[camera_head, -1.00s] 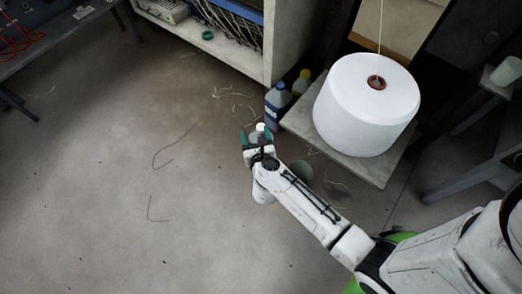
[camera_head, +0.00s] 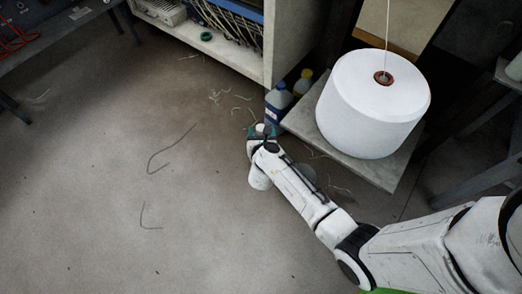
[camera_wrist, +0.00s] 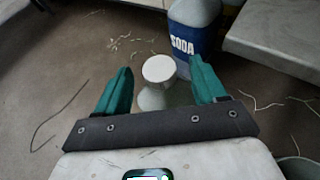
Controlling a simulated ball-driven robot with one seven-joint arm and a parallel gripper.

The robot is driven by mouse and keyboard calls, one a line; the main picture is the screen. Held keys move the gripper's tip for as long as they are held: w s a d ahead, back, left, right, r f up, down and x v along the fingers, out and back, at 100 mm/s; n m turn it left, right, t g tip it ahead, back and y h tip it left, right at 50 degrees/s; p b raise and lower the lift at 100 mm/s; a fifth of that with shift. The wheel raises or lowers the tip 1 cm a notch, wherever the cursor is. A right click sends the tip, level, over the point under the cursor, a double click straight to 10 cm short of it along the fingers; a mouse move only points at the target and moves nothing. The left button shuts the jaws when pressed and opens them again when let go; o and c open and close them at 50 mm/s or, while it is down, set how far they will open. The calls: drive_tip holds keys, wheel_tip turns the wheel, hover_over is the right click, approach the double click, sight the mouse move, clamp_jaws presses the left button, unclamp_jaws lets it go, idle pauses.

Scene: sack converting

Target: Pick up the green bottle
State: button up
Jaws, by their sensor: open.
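A bottle with a round white cap (camera_wrist: 159,69) stands between the fingers of my gripper (camera_wrist: 162,66) in the wrist view. Its body (camera_wrist: 151,99) looks pale grey-green and is partly hidden below the cap; this seems to be the green bottle. My gripper has dark teal fingers spread to the left and right of it, with gaps visible on both sides. In the head view my gripper (camera_head: 262,131) is low over the floor, and the bottle is mostly hidden by it.
A blue bottle labelled SODA (camera_wrist: 194,38) stands just behind the white-capped one. A yellow-capped bottle (camera_head: 303,82) is behind it. A low slab (camera_head: 372,167) carrying a big white spool (camera_head: 373,104) is to the right. Open floor (camera_head: 90,170) with loose threads lies left.

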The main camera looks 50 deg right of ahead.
drive_tip(key=x, duration=0.2)
drive_tip(key=shift+w+d+f+b, duration=0.15)
drive_tip(key=shift+w+f+b, duration=0.05)
drive_tip(key=shift+f+b, duration=0.1)
drive_tip(key=shift+r, duration=0.1)
clamp_jaws()
idle(0.3)
drive_tip(key=shift+r, duration=0.1)
idle(0.3)
